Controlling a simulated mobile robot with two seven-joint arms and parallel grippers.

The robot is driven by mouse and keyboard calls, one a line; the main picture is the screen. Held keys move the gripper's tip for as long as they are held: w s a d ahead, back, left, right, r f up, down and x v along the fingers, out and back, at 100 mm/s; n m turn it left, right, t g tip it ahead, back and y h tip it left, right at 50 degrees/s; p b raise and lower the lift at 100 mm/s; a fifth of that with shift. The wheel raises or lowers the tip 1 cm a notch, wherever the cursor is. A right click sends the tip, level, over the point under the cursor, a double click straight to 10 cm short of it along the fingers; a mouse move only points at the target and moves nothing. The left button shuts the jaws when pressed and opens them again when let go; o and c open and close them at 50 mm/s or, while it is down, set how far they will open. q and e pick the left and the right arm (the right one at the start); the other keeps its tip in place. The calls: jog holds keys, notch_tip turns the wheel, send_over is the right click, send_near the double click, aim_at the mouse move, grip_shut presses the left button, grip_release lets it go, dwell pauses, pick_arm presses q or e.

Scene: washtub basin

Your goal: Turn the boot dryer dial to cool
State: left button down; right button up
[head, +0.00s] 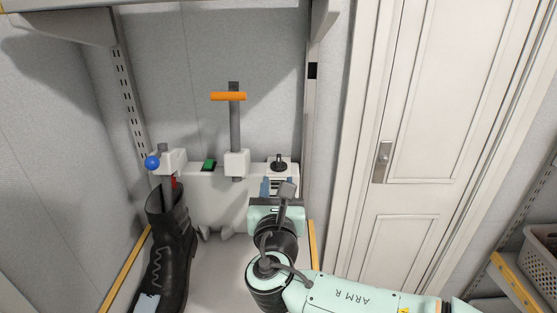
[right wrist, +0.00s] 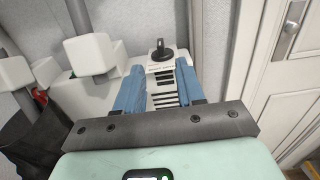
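The boot dryer (head: 200,190) is a white unit against the back wall. Its black dial (head: 279,163) sits on the top right, on a pale panel; it also shows in the right wrist view (right wrist: 159,50). The panel's printing is too small to read. My right gripper (head: 275,186) is in front of and below the dial, apart from it. In the right wrist view its two blue fingers (right wrist: 160,68) are spread and empty, with the dial beyond their tips and dark vent slots between them. My left gripper is not in view.
A black boot (head: 172,245) stands at the left under a blue knob (head: 152,162). A green switch (head: 209,165) and a grey post with an orange handle (head: 228,96) are left of the dial. A shelf upright (head: 311,110) and white door (head: 430,120) are to the right.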

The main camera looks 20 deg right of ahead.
aim_at(279, 163)
jog(key=x, duration=1.1)
jog(key=shift+w, duration=0.2)
grip_shut()
